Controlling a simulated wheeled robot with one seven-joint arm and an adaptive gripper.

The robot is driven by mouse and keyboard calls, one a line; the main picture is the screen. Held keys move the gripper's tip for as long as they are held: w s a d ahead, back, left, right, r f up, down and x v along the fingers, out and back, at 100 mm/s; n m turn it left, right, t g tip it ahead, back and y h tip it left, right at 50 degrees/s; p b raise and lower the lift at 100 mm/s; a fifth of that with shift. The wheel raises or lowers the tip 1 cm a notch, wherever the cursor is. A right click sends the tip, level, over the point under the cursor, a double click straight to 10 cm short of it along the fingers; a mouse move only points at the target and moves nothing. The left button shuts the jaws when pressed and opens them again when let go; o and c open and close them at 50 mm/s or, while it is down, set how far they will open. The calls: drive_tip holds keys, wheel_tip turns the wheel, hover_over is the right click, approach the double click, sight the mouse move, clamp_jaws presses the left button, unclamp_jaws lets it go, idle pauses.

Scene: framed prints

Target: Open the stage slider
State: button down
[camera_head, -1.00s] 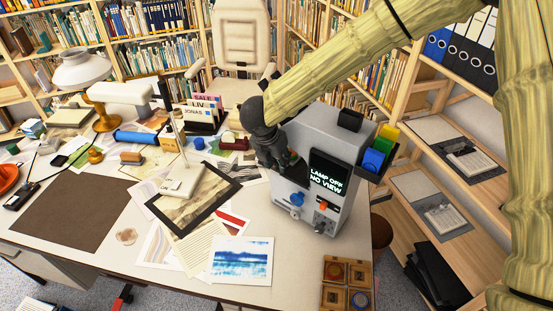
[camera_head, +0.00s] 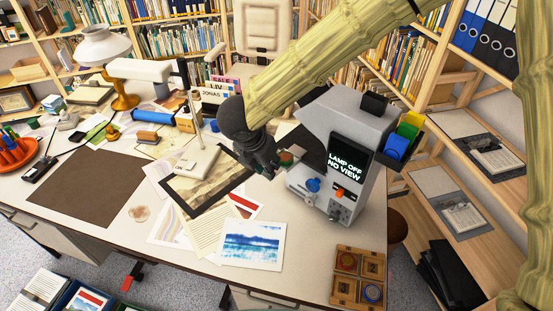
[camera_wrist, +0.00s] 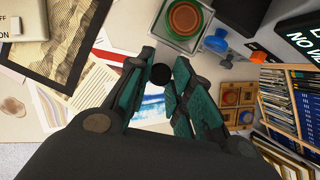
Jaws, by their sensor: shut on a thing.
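The stage slider shows as a grey tray (camera_wrist: 196,40) carrying a round orange-and-green disc (camera_wrist: 184,18) in the wrist view. In the head view the disc (camera_head: 287,158) sits outside the left side of the grey viewer machine (camera_head: 318,125). My gripper (camera_head: 266,169) is beside the tray's outer end. In the wrist view my gripper (camera_wrist: 163,62) is shut on a round black knob (camera_wrist: 158,75) in front of the tray. The knob is hidden by my gripper in the head view. The machine's screen (camera_head: 345,163) reads "LAMP OFF NO VIEW".
A blue knob (camera_head: 313,185) and an orange switch (camera_head: 340,191) are on the machine's front. A framed print (camera_head: 207,183) and loose papers lie left of my gripper. A wooden box of round pieces (camera_head: 358,277) stands at the front edge. The brown mat (camera_head: 88,187) is clear.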

drive_tip(key=c, duration=1.3)
unclamp_jaws()
drive_tip(key=shift+o, duration=0.2)
drive_tip(key=v, duration=1.2)
drive_tip(key=shift+r, duration=0.1)
